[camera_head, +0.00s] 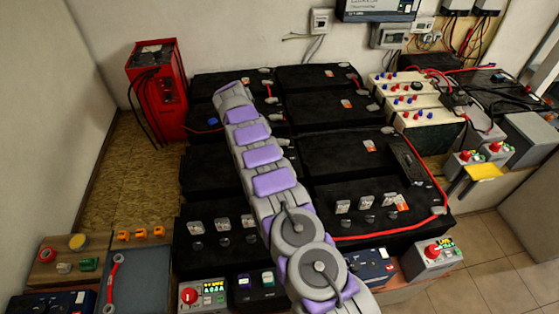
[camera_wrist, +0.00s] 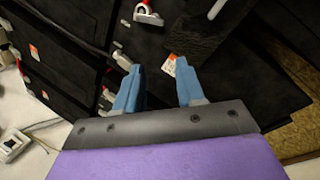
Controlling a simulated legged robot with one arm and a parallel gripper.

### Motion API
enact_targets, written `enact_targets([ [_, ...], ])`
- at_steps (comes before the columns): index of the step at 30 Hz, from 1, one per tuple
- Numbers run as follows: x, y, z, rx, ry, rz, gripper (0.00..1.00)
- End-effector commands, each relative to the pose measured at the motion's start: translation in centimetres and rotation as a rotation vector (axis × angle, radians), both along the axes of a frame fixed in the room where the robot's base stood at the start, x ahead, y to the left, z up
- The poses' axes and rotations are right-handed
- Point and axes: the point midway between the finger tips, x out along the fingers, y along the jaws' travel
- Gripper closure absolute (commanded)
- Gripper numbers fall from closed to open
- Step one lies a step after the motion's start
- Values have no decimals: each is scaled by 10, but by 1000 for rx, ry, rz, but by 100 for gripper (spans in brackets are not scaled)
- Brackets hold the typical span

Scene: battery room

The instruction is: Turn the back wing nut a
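I cannot make out for sure which part is the back wing nut a. Small grey fittings sit on the black batteries (camera_head: 318,110), too small to tell apart in the head view. In the wrist view, my gripper (camera_wrist: 158,66) has its two blue fingers apart with nothing held between them. Beyond the fingertips are black battery faces and an orange-and-white label (camera_wrist: 170,65). A grey-white terminal fitting with a red part (camera_wrist: 147,14) lies further off, above the fingers. In the head view my arm reaches over the batteries toward the back left, and the fingers are not distinguishable there.
A red charger box (camera_head: 157,90) with black cables stands at the back left. Cream batteries (camera_head: 415,98) with red and blue knobs are at the right. A red cable (camera_head: 385,232) crosses the front batteries. Small switch boxes (camera_head: 203,294) line the front. Bare floor (camera_head: 490,265) shows at lower right.

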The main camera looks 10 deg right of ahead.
Motion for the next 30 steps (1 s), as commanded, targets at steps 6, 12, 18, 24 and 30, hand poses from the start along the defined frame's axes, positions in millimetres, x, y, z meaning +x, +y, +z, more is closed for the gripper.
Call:
enact_targets([
  [6, -3, -5, 5, -59, 126, 390, 62],
  [12, -6, -10, 7, -122, 243, 741, 62],
  [18, -10, -15, 10, -178, 345, 1033, 62],
  [24, -13, -18, 10, -205, 401, 1173, 62],
  [30, -12, -20, 3, -209, 409, 1192, 62],
])
